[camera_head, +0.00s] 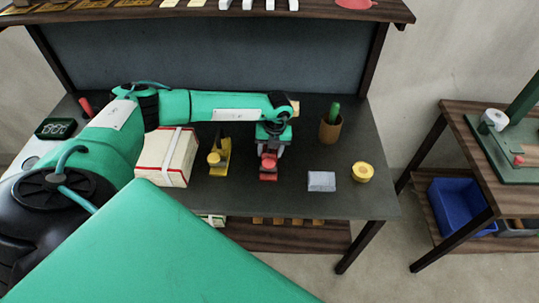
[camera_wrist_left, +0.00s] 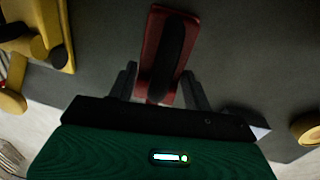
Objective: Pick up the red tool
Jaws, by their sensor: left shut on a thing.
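The red tool (camera_head: 268,173) is at the middle of the dark table, below my left gripper (camera_head: 268,153). In the left wrist view the red tool (camera_wrist_left: 160,50) has a red body with a dark top and lies between the two fingers of my left gripper (camera_wrist_left: 163,85). The gripper is shut on it. Part of the tool is hidden behind the gripper. I cannot tell whether the tool is touching the table. My right gripper is not in view.
A yellow tool (camera_head: 219,158) and a cream box (camera_head: 167,157) stand left of the red tool. A grey block (camera_head: 321,181), a yellow round item (camera_head: 362,172) and a brown cup (camera_head: 330,130) are to its right. A shelf (camera_head: 230,12) spans the table's back.

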